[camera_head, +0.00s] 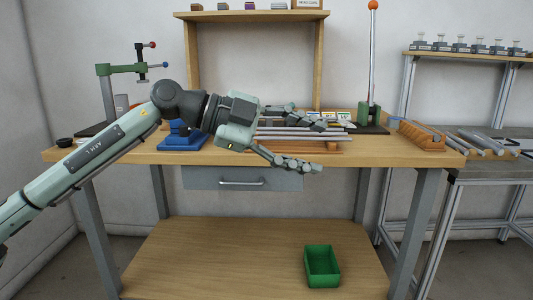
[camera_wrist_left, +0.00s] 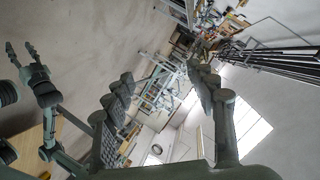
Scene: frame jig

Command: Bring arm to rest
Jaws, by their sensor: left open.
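My left arm comes in from the left in the head view, grey-green with dark joints. Its left gripper (camera_head: 318,146) is held over the workbench (camera_head: 400,157), pointing right, with its fingers spread apart. Nothing is held between them. In the left wrist view the spread fingers of the left gripper (camera_wrist_left: 163,80) show with an empty gap. Another jointed grey-green part shows at the left of that view; I cannot tell which part of me it is. My right gripper is not seen in the head view.
Behind the gripper lie metal rods (camera_head: 290,133). A blue fixture (camera_head: 183,142) and a green clamp stand (camera_head: 122,69) are to the left. A lever press (camera_head: 373,70) and a wooden rack (camera_head: 418,135) are to the right. A green bin (camera_head: 322,266) sits on the lower shelf.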

